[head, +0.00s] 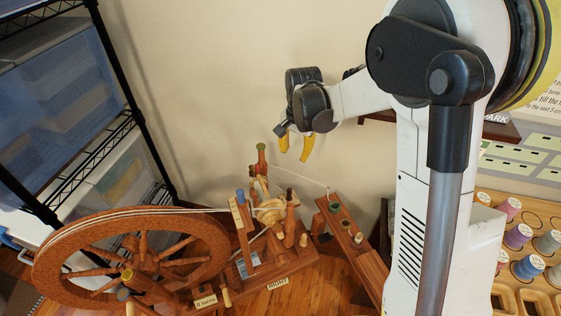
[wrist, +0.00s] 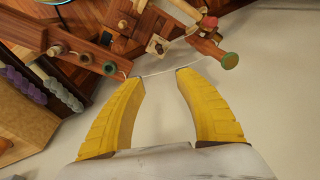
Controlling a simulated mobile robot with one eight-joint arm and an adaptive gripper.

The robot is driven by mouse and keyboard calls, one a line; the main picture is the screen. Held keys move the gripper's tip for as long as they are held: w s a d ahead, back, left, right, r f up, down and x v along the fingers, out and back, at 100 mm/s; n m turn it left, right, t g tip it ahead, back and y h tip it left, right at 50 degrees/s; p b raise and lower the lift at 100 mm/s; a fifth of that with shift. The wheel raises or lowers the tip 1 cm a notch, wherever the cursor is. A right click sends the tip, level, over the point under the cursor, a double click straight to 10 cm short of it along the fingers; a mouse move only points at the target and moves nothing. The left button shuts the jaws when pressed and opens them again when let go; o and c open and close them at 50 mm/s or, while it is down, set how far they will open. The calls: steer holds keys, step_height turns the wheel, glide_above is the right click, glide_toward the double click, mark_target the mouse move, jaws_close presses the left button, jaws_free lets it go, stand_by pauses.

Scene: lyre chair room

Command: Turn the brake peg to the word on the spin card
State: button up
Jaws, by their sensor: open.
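My gripper (head: 295,146) is open and empty in the air near the wall, above the spinning wheel's far end. Its two yellow fingers (wrist: 157,78) stand apart in the wrist view. The spinning wheel (head: 130,250) stands below, with a large brown wheel at left and several pegs on its frame. A red peg with a green top (head: 261,160) stands upright just below and left of the fingers; a green-topped peg also shows in the wrist view (wrist: 229,61), right of the fingertips. I cannot tell which peg is the brake peg. The spin card cannot be identified surely.
A label reading RIGHT (head: 277,284) and one reading 8 turns (head: 205,301) sit at the wheel's base. A white thread (head: 295,179) runs right to a wooden stand (head: 345,228). Spools (head: 527,266) stand at right; a black rack (head: 125,80) stands at left.

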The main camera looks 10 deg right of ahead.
mark_target(290, 189)
steer(key=w+f+m+b, duration=0.1)
steer(key=f, duration=0.7)
steer(key=w+f+m+g+b, duration=0.1)
steer(key=f, duration=0.6)
steer(key=w+f+b, duration=0.1)
steer(key=w+f, duration=0.1)
steer(key=f, duration=0.6)
steer(key=shift+f+m+g+b, duration=0.3)
steer(key=shift+m+g+b, duration=0.05)
steer(key=shift+m+g, duration=0.05)
jaws_close()
